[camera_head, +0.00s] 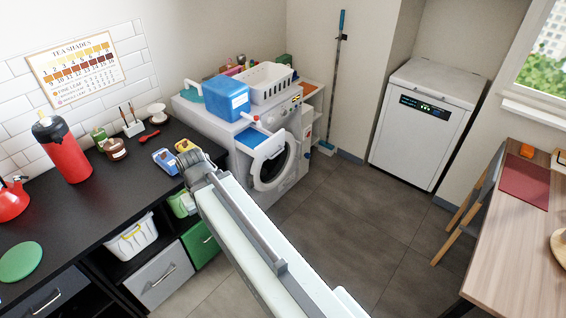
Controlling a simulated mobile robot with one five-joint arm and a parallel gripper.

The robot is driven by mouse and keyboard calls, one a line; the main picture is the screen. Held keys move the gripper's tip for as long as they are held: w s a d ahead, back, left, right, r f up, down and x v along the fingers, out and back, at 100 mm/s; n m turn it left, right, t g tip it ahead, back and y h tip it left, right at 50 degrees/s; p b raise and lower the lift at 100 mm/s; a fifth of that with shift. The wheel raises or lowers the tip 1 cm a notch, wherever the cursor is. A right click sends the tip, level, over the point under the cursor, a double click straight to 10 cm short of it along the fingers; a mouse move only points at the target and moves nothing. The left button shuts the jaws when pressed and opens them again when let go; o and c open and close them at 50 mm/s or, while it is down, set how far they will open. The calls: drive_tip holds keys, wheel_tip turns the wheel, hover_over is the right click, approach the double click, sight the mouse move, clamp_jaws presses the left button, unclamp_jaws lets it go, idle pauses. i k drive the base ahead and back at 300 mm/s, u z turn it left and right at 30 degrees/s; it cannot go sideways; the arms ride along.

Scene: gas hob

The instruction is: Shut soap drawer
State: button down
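The white washing machine (289,183) stands against the back wall, past the end of the black counter. Its soap drawer (252,137) is pulled out at the top left of the front, above the round door. Its blue inside shows from above, and its pale front edge overlaps the top of the door. My gripper (190,160) is at the far end of my arm, over the counter's right end. It is to the left of the drawer in the picture and appears apart from it. Its fingers are small and unclear, so I cannot tell whether they are open.
A blue box (226,97) and a white basket (264,82) stand on the machine. A blue packet (166,161) lies on the counter (100,190) near my gripper. Bare floor (340,215) lies right of the machine, before a white appliance (425,125). A wooden table (510,245) stands at right.

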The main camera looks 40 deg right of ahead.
sight(257, 140)
drive_tip(key=z, duration=0.1)
drive_tip(key=i, duration=0.95)
drive_tip(key=u, duration=0.1)
